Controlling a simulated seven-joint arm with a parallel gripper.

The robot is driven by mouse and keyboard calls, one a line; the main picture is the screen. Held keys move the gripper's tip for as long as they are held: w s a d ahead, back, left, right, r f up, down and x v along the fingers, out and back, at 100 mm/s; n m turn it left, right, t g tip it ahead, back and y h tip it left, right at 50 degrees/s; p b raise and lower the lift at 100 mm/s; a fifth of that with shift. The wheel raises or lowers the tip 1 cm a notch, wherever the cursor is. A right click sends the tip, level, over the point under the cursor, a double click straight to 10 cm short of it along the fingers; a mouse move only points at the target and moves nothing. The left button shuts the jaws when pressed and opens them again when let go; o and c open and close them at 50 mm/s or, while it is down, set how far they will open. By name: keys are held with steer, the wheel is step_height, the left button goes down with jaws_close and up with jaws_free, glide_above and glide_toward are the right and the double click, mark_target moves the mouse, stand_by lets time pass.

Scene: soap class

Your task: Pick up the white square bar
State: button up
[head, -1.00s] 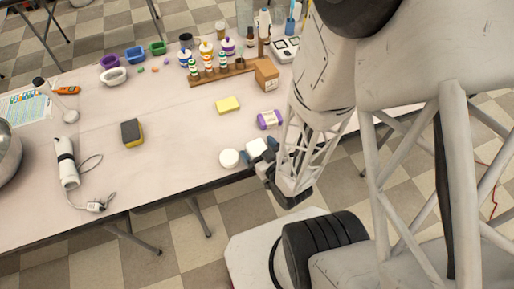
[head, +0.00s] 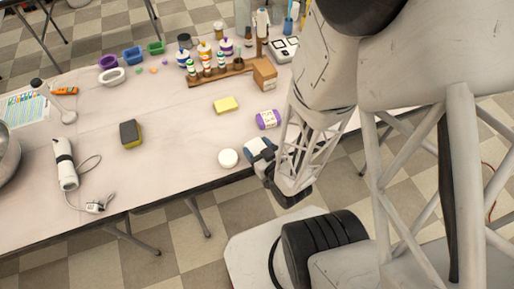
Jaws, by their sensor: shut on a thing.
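The white square bar (head: 257,144) is near the front edge of the table, mostly hidden by my gripper; only a pale part shows. My gripper (head: 261,151) is shut on it. Whether the bar touches the tabletop cannot be told from this view. A round white bar (head: 228,158) lies just left of my gripper, apart from it. A yellow bar (head: 226,105) and a purple-wrapped bar (head: 267,120) lie farther back.
A yellow and dark sponge (head: 131,134) lies left of centre. A wooden rack (head: 222,74) with several small bottles and a cardboard box (head: 264,74) stand behind. A white corded tool (head: 66,165) lies at the left. The table between sponge and round bar is clear.

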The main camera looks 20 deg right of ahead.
mark_target(257, 148)
steer(key=shift+r, duration=4.75)
